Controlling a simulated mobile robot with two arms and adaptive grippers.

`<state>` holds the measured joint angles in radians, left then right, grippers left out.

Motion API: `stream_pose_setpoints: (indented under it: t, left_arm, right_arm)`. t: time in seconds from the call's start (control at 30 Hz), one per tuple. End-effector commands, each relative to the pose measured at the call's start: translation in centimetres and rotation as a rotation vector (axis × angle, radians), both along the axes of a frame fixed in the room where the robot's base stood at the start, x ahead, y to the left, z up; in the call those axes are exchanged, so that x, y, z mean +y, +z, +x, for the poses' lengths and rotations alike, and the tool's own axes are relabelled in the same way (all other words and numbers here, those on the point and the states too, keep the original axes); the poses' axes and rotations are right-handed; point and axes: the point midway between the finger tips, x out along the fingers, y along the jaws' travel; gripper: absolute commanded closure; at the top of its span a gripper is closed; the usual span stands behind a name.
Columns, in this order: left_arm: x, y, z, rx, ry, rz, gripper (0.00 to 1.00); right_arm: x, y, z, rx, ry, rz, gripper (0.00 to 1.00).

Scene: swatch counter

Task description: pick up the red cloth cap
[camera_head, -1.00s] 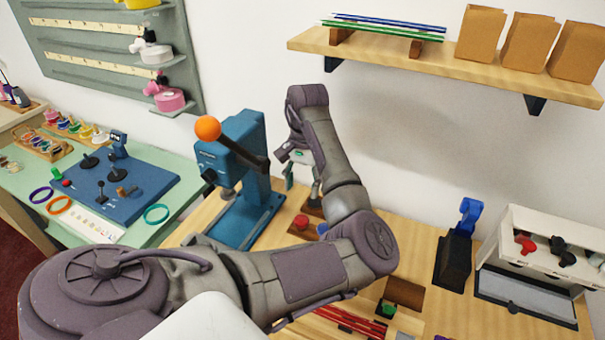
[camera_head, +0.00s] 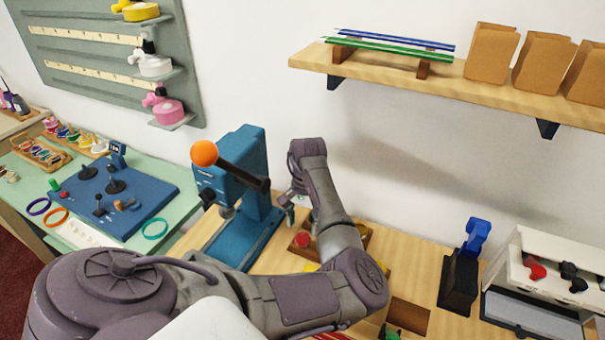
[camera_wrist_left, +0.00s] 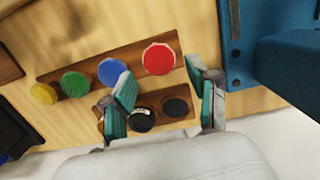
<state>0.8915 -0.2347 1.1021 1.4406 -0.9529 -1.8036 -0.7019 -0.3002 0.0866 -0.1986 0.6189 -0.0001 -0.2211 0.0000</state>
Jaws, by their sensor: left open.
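The red cloth cap (camera_wrist_left: 159,59) is a round red disc at the right end of a wooden rack in the left wrist view. In the head view the red cap (camera_head: 303,240) shows beside my left forearm. My left gripper (camera_wrist_left: 160,70) is open, with its two teal-padded fingers spread to either side below the cap in the picture and nothing between them. In the head view the left gripper (camera_head: 289,205) hangs just above and left of the red cap, apart from it. My right gripper is not in view.
Blue (camera_wrist_left: 111,71), green (camera_wrist_left: 74,84) and yellow (camera_wrist_left: 43,93) caps share the rack. Black discs (camera_wrist_left: 143,119) sit in a second wooden block. A blue press (camera_head: 240,190) with an orange ball knob stands close left of the gripper. A wall shelf (camera_head: 470,95) is above right.

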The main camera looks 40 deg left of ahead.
Motion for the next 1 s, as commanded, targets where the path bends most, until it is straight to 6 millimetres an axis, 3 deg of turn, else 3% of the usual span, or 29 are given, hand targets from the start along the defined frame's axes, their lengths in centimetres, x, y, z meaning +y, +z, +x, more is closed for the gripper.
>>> stream_pose_setpoints:
  t: [0.1, 0.3, 0.53, 0.67, 1.0]
  left_arm:
    - [-0.3, -1.6, -0.2, 0.003, -0.001, -0.002, 0.41]
    - [-0.3, -3.6, -0.3, 0.000, 0.001, 0.000, 0.41]
    - [-0.3, -3.7, -0.3, 0.000, 0.001, 0.000, 0.43]
    - [-0.3, -3.7, -0.3, 0.000, 0.001, 0.000, 0.63]
    - [-0.3, -3.7, -0.3, 0.000, 0.001, 0.000, 0.64]
  right_arm:
    - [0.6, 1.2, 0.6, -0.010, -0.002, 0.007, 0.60]
    - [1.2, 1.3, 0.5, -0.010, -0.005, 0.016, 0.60]
    - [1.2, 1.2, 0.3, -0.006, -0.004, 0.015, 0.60]
    - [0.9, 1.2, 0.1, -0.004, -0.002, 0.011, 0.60]
    - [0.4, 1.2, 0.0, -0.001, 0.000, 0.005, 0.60]
